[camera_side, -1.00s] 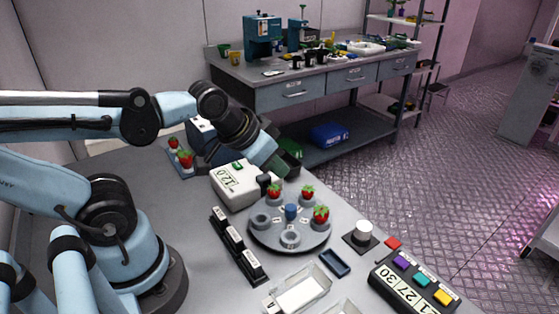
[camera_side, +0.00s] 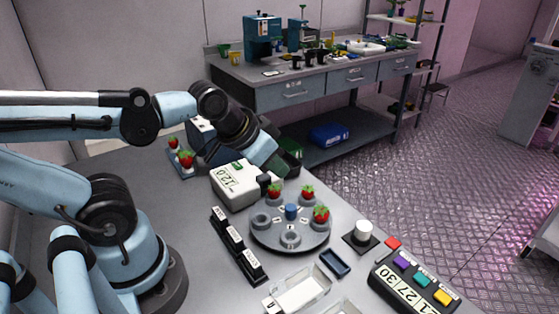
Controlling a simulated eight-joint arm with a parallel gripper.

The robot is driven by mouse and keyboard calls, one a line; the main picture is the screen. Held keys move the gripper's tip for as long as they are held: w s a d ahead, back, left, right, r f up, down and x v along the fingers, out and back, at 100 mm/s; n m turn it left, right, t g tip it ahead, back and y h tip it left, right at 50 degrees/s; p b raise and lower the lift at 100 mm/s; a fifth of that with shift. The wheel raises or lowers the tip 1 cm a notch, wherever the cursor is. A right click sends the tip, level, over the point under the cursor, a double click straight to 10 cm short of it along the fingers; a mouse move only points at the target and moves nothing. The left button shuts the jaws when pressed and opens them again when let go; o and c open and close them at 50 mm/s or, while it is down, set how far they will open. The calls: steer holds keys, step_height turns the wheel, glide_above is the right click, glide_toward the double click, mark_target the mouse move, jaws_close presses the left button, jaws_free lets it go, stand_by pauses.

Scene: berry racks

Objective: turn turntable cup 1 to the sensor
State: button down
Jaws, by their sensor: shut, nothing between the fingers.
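The round grey turntable (camera_side: 290,243) stands on the table in the middle of the view. It has a blue centre knob (camera_side: 291,211) and a ring of cups. Red strawberries sit in the back left cup (camera_side: 274,190), the back right cup (camera_side: 307,191) and the right cup (camera_side: 321,214). The left cup (camera_side: 261,220) and front cup (camera_side: 290,238) are empty. The white sensor box (camera_side: 234,186) with a "12.0" display stands at the turntable's back left.
A black labelled rack (camera_side: 238,246) lies left of the turntable. A white knob on a black base (camera_side: 362,234), a dark blue tray (camera_side: 335,263), a clear tray (camera_side: 298,292) and a button panel (camera_side: 412,286) lie to the right and front. Two strawberries (camera_side: 186,158) sit on a blue rack behind.

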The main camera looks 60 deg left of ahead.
mark_target(292, 207)
steer(key=c, duration=1.4)
jaws_free()
steer(key=shift+w, duration=0.1)
steer(key=o, duration=0.4)
steer(key=shift+w+d+r+g, duration=0.15)
steer(key=shift+w+r+g, duration=0.2)
steer(key=shift+g, duration=0.55)
steer(key=shift+o, duration=0.7)
steer(key=shift+w+d+r+m+g, duration=0.1)
steer(key=shift+w+m+g, duration=0.15)
steer(key=shift+g, duration=0.3)
steer(key=shift+w+d+r+m+g, duration=0.15)
steer(key=shift+w+g, duration=0.15)
steer(key=shift+g, duration=0.25)
steer(key=shift+w+d+f+m+g, duration=0.15)
steer(key=shift+f+g, duration=0.4)
steer(key=shift+f, duration=1.5)
steer(key=shift+w+a+f+m+g, duration=0.1)
steer(key=shift+w+f+g, duration=0.3)
steer(key=shift+f, duration=1.6)
steer(key=shift+w+d+f+m+g, duration=0.15)
steer(key=shift+f+g, duration=0.5)
steer(key=shift+f, duration=1.4)
steer(key=shift+a, duration=0.1)
jaws_close()
